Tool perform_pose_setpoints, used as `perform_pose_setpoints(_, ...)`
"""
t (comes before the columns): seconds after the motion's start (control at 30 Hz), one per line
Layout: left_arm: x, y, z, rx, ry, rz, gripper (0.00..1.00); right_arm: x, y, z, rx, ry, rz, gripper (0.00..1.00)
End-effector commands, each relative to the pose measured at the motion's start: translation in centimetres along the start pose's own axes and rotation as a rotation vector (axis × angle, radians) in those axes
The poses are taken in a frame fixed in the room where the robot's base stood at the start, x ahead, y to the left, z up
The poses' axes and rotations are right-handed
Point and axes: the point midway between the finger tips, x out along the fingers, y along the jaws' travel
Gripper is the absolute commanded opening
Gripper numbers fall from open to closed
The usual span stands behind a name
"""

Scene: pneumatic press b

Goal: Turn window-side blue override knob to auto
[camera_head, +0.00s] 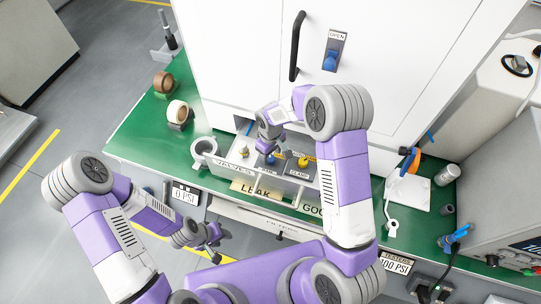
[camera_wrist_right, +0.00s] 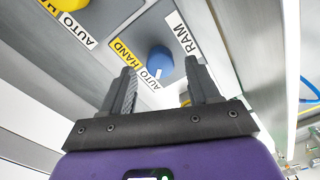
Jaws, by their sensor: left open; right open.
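In the right wrist view a blue knob (camera_wrist_right: 160,60) sits on a grey panel plate labelled RAM, with a yellow HAND label (camera_wrist_right: 122,50) to its left and a white AUTO label (camera_wrist_right: 151,80) below it. I cannot tell which label the knob points to. My right gripper (camera_wrist_right: 160,84) is open, its fingertips on either side of the knob's lower edge; contact is unclear. In the head view my right gripper (camera_head: 266,146) is over the valve panel (camera_head: 236,168), partly hiding the knobs. My left gripper (camera_head: 214,248) is open and empty in front of the bench.
A yellow knob (camera_wrist_right: 74,4) with its own AUTO label is at the wrist view's upper left. In the head view, a white cabinet (camera_head: 240,60) rises behind the panel, with a black handle (camera_head: 297,46). Tape rolls (camera_head: 178,112) stand on the green bench (camera_head: 140,130).

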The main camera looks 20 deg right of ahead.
Motion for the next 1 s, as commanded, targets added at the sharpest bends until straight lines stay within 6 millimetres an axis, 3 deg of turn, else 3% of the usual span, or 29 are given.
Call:
perform_pose_setpoints(0.1, -0.5, 0.2, 0.0, 0.000, 0.000, 0.000, 0.43, -2.5, 0.0, -0.1, 0.000, 0.004, 0.001, 0.61)
perform_pose_setpoints(0.3, -0.8, 0.3, 0.0, 0.000, 0.000, 0.000, 0.43, -4.8, -0.1, -0.1, 0.000, 0.002, 0.000, 0.61)
perform_pose_setpoints(1.0, -1.3, 0.5, 0.1, 0.000, 0.000, 0.000, 0.43, -5.7, 0.0, 0.0, -0.001, 0.000, 0.000, 0.61)
